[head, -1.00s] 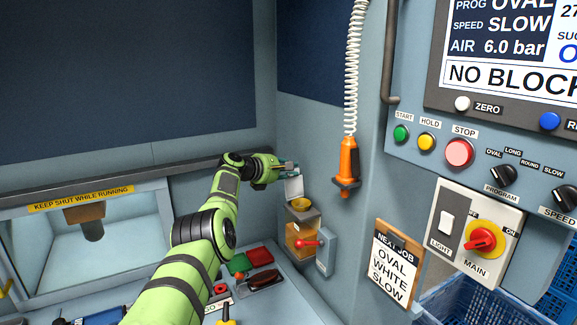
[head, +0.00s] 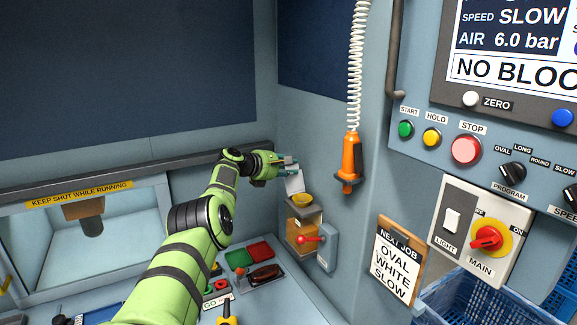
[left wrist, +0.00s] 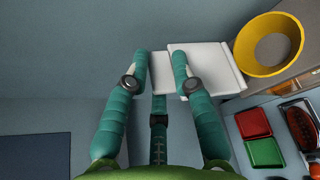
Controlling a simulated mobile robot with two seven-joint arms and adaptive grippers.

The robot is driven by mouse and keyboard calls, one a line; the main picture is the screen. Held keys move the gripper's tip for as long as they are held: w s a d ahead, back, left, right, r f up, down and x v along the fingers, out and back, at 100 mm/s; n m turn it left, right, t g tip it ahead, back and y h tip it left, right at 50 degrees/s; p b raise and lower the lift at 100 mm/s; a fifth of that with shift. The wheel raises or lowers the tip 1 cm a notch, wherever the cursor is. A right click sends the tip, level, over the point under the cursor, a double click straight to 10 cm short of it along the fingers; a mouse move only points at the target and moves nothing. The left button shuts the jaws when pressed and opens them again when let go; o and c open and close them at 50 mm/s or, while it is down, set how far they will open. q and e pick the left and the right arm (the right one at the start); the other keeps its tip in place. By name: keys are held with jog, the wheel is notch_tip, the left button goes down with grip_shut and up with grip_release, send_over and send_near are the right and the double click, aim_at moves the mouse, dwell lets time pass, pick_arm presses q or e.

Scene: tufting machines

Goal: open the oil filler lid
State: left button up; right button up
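The oil filler lid (head: 294,182) is a pale flat plate standing raised beside the yellow filler cup (head: 303,201), whose mouth is uncovered. In the left wrist view the lid (left wrist: 211,68) lies beyond my teal fingers, and the yellow cup (left wrist: 270,45) shows at the upper right. My left gripper (head: 288,166) is at the top of the lid. In the left wrist view the left gripper (left wrist: 160,62) has its fingertips apart, with part of the lid showing behind the gap; I cannot tell if they touch it. My right gripper is not in view.
An orange tool (head: 349,165) hangs on a coiled hose to the right. Green (head: 238,259) and red (head: 260,250) pads lie on the bench below.

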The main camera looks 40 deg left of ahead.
pick_arm(q)
jog(key=shift+d+r, duration=0.15)
jog(key=shift+r, duration=0.05)
jog(key=shift+s, duration=0.15)
jog(key=shift+s+a+r, duration=0.1)
jog(key=shift+s+a, duration=0.15)
jog(key=shift+s, duration=0.15)
jog(key=shift+s+d+r, duration=0.15)
jog(key=shift+s, duration=0.4)
jog(key=v, duration=0.9)
jog(key=shift+s, duration=0.35)
